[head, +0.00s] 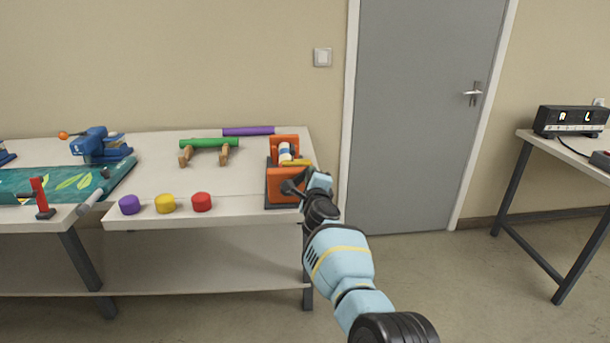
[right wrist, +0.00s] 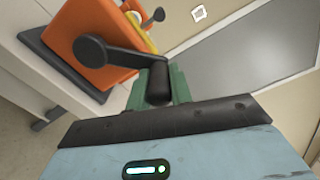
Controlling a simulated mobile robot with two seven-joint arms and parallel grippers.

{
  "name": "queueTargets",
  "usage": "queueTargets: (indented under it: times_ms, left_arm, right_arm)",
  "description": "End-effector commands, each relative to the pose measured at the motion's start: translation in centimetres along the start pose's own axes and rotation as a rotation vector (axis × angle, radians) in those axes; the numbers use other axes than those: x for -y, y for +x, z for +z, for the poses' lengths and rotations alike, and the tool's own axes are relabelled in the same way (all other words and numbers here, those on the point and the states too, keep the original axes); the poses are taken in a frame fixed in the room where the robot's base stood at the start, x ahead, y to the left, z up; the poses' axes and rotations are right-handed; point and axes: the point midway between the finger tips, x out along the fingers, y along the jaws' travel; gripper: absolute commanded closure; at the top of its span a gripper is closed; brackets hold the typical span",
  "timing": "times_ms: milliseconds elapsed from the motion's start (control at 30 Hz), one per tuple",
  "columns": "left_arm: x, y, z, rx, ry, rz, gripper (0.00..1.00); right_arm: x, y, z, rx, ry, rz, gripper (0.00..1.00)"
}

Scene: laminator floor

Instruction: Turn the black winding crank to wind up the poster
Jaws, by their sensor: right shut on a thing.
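The orange winder (head: 283,185) stands at the right end of the long table, with a small white and blue roll (head: 285,152) between its orange end plates. The black winding crank (right wrist: 120,53) sits on the winder's near face in the right wrist view. Its hub is at the left, and its arm runs right to a black handle. My right gripper (head: 296,187) is at the winder's front right. Its green fingers are shut on the crank's handle. In the head view the gripper mostly hides the crank. My left gripper is not in view.
Purple (head: 129,204), yellow (head: 165,203) and red (head: 201,202) knobs line the table's front edge. A green roll (head: 209,144) on wooden supports and a purple roll (head: 248,131) lie behind. A teal leaf-patterned sheet (head: 70,183) lies left. A grey door (head: 425,120) is at the back.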

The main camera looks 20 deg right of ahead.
Motion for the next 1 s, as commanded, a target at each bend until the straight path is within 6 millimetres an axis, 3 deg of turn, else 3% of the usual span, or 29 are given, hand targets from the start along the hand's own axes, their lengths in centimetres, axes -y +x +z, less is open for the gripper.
queueTargets:
  times_ms: [167, 967, 1000]
  left_arm:
    - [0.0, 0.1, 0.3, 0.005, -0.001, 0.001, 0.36]
    - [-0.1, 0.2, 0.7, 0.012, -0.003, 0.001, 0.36]
    - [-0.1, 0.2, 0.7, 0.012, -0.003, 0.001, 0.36]
  right_arm:
    - [-0.5, 0.1, -1.1, -0.004, 0.112, -0.001, 1.00]
    - [-1.4, 0.0, -2.1, -0.008, 0.101, 0.003, 1.00]
    - [-1.4, 0.0, -2.1, -0.008, 0.101, 0.003, 0.77]
